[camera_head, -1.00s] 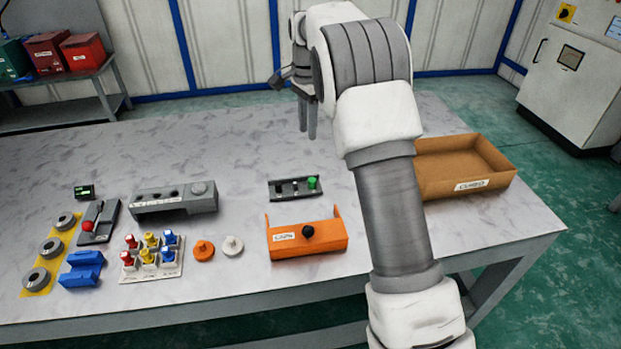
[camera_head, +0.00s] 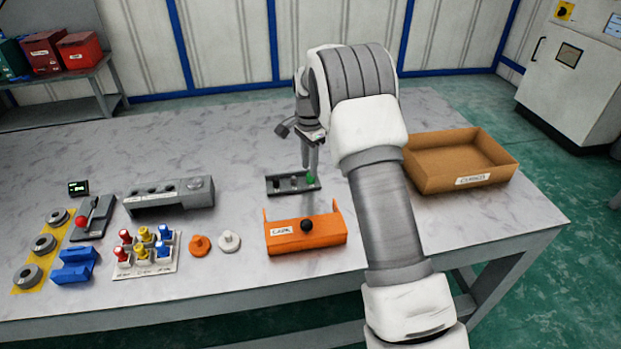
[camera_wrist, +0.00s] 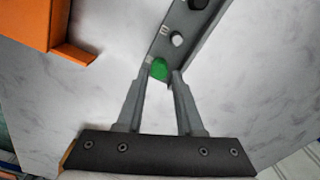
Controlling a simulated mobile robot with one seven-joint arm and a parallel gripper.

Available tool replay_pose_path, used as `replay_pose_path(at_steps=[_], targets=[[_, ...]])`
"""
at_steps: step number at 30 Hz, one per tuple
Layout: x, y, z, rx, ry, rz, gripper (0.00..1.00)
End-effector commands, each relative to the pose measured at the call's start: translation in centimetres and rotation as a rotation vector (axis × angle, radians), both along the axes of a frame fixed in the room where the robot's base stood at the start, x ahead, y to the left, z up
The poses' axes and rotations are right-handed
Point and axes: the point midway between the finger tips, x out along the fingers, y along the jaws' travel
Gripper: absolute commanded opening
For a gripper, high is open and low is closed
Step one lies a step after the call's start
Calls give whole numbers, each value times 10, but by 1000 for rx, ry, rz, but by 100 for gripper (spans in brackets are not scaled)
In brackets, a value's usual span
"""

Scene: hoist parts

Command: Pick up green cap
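The green cap (camera_head: 311,179) sits at the right end of a dark grey rail (camera_head: 282,191) on the table. It also shows in the wrist view (camera_wrist: 159,69), between and just beyond my fingertips. My gripper (camera_head: 310,166) points down over that end of the rail. In the wrist view my gripper (camera_wrist: 160,75) is open, with one finger to each side of the cap and a narrow gap showing. I cannot tell whether the tips are level with the cap or still above it.
An orange bracket (camera_head: 325,236) with a black knob stands in front of the rail. A brown cardboard box (camera_head: 432,182) is to the right. A grey block (camera_head: 150,203), colored switches (camera_head: 145,272) and orange and white knobs lie to the left. The table behind is clear.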

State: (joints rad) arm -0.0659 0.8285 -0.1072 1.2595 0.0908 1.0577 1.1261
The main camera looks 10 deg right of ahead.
Motion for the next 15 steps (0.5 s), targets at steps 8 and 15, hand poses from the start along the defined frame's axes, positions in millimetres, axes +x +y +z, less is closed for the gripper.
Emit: replay_pose_path(at_steps=[8,15], targets=[[0,-3,-30,1,1,-1,36],[0,-3,-29,0,0,-1,20]])
